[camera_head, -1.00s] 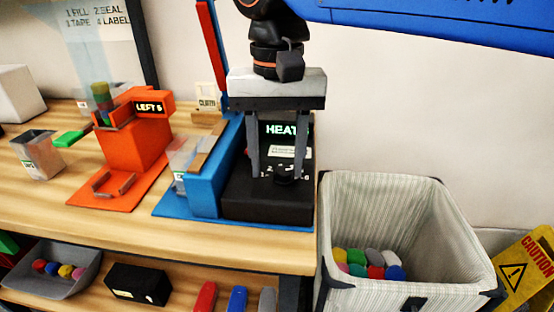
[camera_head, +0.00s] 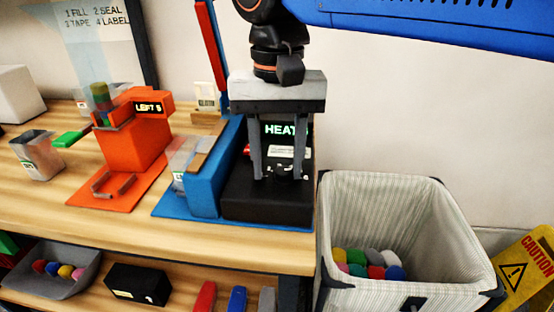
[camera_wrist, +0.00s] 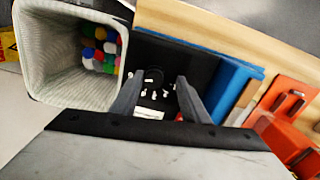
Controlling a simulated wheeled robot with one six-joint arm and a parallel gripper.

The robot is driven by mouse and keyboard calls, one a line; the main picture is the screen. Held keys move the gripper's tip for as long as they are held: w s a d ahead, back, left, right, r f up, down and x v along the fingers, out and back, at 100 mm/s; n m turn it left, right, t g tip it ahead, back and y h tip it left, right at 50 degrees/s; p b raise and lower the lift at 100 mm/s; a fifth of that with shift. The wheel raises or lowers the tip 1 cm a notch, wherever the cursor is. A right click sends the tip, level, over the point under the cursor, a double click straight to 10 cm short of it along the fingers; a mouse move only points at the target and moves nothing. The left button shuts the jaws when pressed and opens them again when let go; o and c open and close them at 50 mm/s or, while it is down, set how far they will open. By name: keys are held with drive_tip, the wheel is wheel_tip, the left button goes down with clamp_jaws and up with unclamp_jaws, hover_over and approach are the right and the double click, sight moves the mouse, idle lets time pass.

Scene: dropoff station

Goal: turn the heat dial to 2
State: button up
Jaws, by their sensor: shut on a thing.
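The heat dial (camera_head: 281,171) is a small black knob on top of the black base of the heat station (camera_head: 265,204). Small white marks lie around it, and it also shows in the wrist view (camera_wrist: 153,76). My gripper (camera_head: 279,176) points down over the station, with one grey finger on each side of the dial, shut on it. The fingers also show in the wrist view (camera_wrist: 157,84). They partly hide the dial and its marks, so I cannot read its setting. A lit "HEAT" sign (camera_head: 279,129) stands behind the fingers.
A blue stand (camera_head: 207,187) is directly left of the heat station, and an orange stand (camera_head: 134,147) is farther left. A striped bin (camera_head: 440,215) with several coloured pieces stands right of the table. A yellow caution sign (camera_head: 527,270) is at the far right.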

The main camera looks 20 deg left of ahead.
sight(276, 170)
drive_tip(key=o, duration=0.7)
drive_tip(key=shift+s+a, duration=0.15)
drive_tip(key=shift+a, duration=0.05)
drive_tip(key=shift+d, duration=0.1)
drive_tip(key=shift+r, duration=0.1)
drive_tip(key=shift+r, duration=9.95)
